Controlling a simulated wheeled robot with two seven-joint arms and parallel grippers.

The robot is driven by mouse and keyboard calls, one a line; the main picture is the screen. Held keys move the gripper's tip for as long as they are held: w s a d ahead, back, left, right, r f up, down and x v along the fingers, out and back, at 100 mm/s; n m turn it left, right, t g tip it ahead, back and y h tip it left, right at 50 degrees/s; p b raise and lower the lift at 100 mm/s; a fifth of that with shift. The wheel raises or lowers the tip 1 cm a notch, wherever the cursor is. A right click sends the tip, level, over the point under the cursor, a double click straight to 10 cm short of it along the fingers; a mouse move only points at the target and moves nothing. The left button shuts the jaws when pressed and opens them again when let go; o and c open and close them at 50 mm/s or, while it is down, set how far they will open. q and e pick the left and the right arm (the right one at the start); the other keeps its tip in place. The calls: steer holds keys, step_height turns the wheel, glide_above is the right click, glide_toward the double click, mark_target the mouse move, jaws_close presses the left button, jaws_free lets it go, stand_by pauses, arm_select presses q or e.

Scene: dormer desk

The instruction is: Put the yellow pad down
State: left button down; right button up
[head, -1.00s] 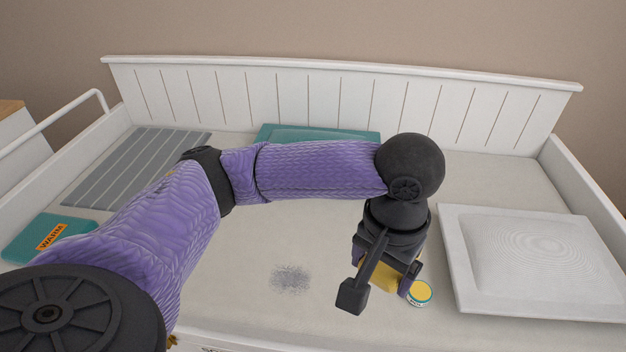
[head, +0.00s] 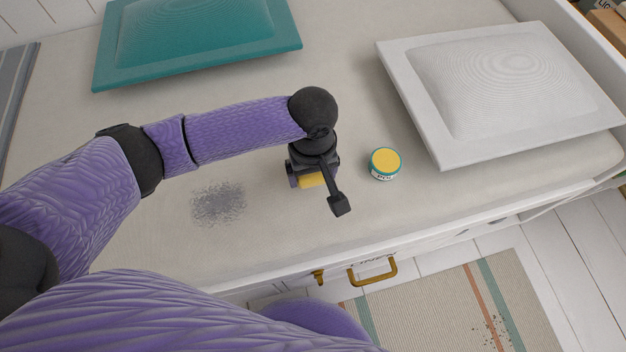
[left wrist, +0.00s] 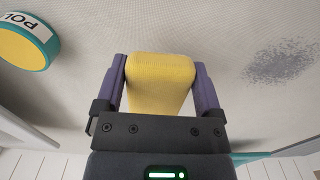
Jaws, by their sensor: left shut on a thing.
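The yellow pad (left wrist: 160,82) is between the two fingers of my left gripper (left wrist: 160,85) in the left wrist view, with a finger against each side. In the head view only a small part of the pad (head: 311,180) shows under my left gripper (head: 312,178), over the pale mattress (head: 262,245). I cannot tell whether the pad touches the mattress. My right gripper is not in view.
A round tin with a yellow lid (head: 385,162) stands just right of the gripper. A dark grey smudge (head: 218,203) lies to its left. A white pillow (head: 500,80) is at the right, a teal pillow (head: 195,35) at the back. Bare mattress surrounds the gripper.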

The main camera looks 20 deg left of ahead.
arm_select(q)
step_height(320, 180, down, 4)
steer(key=shift+f+b, duration=0.15)
steer(key=shift+b, duration=1.05)
steer(key=shift+r, duration=0.25)
steer(key=shift+f, duration=0.1)
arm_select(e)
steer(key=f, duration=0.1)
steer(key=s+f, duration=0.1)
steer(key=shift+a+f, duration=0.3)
arm_select(q)
steer(key=shift+f+p, duration=0.1)
steer(key=shift+p, duration=0.2)
